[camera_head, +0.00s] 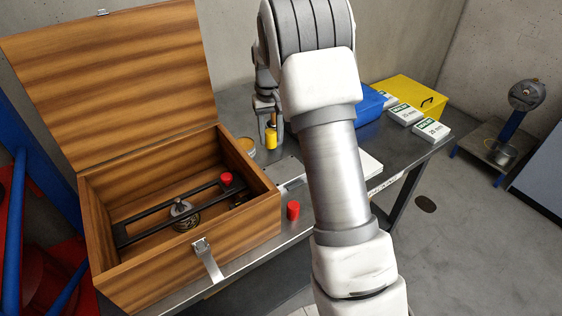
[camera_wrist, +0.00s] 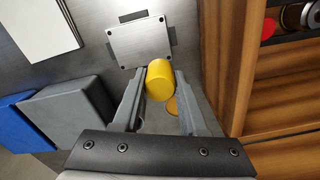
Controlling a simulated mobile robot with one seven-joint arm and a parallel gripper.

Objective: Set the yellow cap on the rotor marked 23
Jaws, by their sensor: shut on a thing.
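The yellow cap (camera_head: 271,139) is between the fingers of my gripper (camera_head: 268,122), over the table at the back, just right of the wooden box. In the wrist view the yellow cap (camera_wrist: 160,82) shows between both fingertips of my gripper (camera_wrist: 158,75), which is shut on it. Whether the cap touches the table is unclear. A round rotor-like part (camera_head: 184,216) sits on a dark two-rail frame (camera_head: 150,232) inside the open wooden box (camera_head: 180,262). No number 23 is readable on it. A red cap (camera_head: 226,178) stands at the frame's right end.
Another red cap (camera_head: 293,210) stands on the table (camera_head: 408,160) right of the box. A screwed metal plate (camera_wrist: 141,43) lies beyond the held cap. A blue case (camera_head: 370,105), yellow box (camera_head: 412,95) and small white boxes (camera_head: 433,130) stand at the back right. The lid (camera_head: 110,80) stands raised.

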